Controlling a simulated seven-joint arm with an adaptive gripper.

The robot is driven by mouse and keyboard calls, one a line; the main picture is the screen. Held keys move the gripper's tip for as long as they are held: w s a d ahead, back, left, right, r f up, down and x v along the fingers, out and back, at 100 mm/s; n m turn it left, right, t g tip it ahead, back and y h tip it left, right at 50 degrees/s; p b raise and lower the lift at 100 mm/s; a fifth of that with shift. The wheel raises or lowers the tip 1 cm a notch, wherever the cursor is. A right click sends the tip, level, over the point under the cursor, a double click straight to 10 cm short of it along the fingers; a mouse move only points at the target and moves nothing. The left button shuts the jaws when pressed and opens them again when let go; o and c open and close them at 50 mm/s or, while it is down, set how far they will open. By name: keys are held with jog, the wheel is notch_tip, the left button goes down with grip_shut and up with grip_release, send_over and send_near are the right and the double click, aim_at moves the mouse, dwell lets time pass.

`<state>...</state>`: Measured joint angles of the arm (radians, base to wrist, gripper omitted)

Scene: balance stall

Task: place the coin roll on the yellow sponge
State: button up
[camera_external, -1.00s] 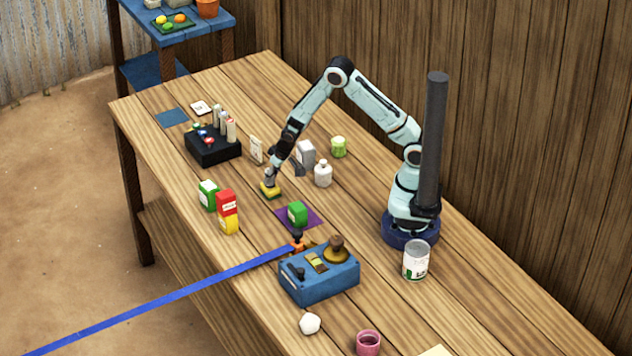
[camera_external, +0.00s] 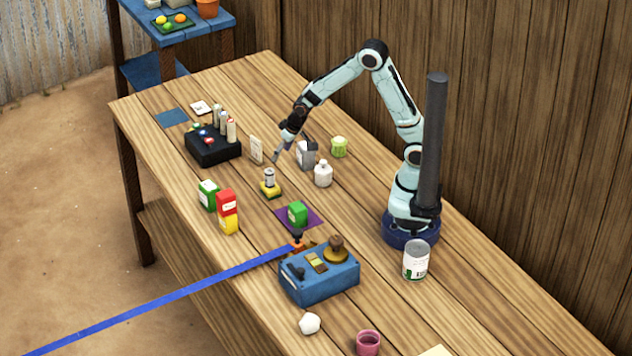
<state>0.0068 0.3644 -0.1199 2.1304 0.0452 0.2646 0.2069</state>
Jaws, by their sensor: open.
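The coin roll (camera_external: 269,177), a small pale cylinder with a dark top, stands upright on the yellow sponge (camera_external: 270,190) near the middle of the table. My gripper (camera_external: 289,152) is open and empty, above and to the right of the coin roll and apart from it. It hangs in front of the grey box, which it partly overlaps in the picture.
A grey box (camera_external: 307,154), a white bottle (camera_external: 323,174) and a green jar (camera_external: 339,147) stand to the right. A white card (camera_external: 256,150) and a black tray (camera_external: 214,150) with several cylinders are behind left. Green, red and yellow boxes (camera_external: 227,203) stand front left.

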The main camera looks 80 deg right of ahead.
jog(key=s+a+r+n+g, duration=0.1)
jog(key=s+a+r, duration=0.1)
jog(key=s, duration=0.6)
jog(key=s+a+r+n+g+y, duration=0.1)
jog(key=s+a+r+n+g, duration=0.1)
jog(key=s, duration=0.7)
jog(key=s+a+r+n+g+y, duration=0.1)
jog(key=s+a+r+n, duration=0.1)
jog(key=s+r, duration=0.3)
jog(key=s+a, duration=0.1)
jog(key=s, duration=0.3)
jog(key=shift+a+r+g, duration=0.3)
jog(key=shift+a+r, duration=0.1)
